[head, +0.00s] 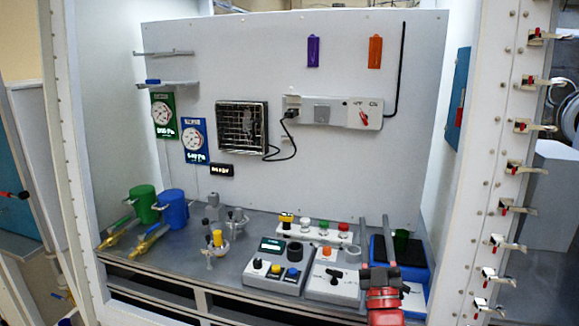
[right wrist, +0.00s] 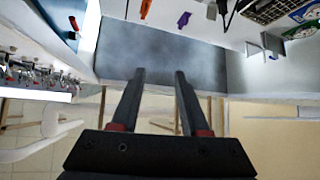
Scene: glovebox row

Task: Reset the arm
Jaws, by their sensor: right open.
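My right gripper (head: 375,219) is at the lower right of the head view, in front of the glovebox's right side. Its two dark fingers point up and into the box, apart and with nothing between them. In the right wrist view the open fingers (right wrist: 159,73) show from the base, again empty, with the box's grey surface beyond them. From the head, the fingers overlap the area by a blue box (head: 413,262) and a grey control panel (head: 333,284); I cannot tell whether they touch. My left gripper is not in view.
A button panel (head: 274,277) sits mid-front. A socket unit (head: 335,112) with a black cable is on the back wall. The right frame post (head: 490,150) carries several clamps. Space above the deck is free.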

